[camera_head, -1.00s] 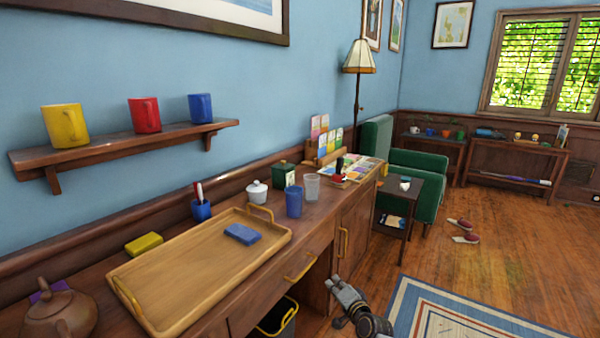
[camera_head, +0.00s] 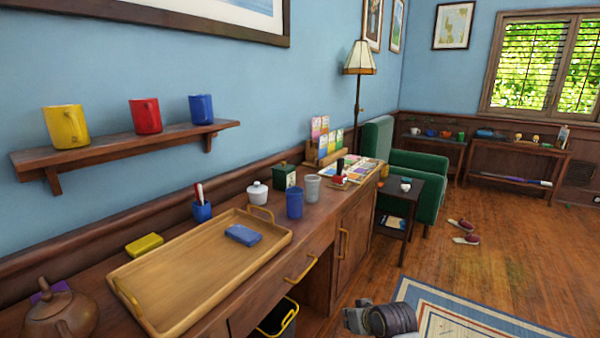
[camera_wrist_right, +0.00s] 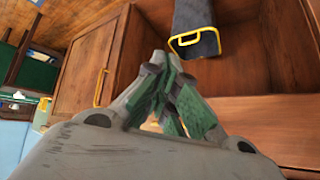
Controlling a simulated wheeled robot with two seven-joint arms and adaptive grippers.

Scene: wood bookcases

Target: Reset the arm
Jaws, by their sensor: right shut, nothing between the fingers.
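My right gripper (camera_wrist_right: 168,112) shows in the right wrist view with its green-padded fingers together and empty. It is in front of the wooden cabinet (camera_wrist_right: 105,62), apart from it as far as I can tell. In the head view only part of my right arm shows at the bottom, right of the cabinet; its fingertips are not clearly seen there. My left gripper is not in view.
A wooden tray (camera_head: 160,285) with a blue block (camera_head: 243,234) sits on the cabinet top. A teapot (camera_head: 62,314), blue cup (camera_head: 294,203) and grey cup (camera_head: 312,187) stand there too. A dark bin (camera_head: 278,317) is under the counter. Open floor (camera_head: 520,250) lies right.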

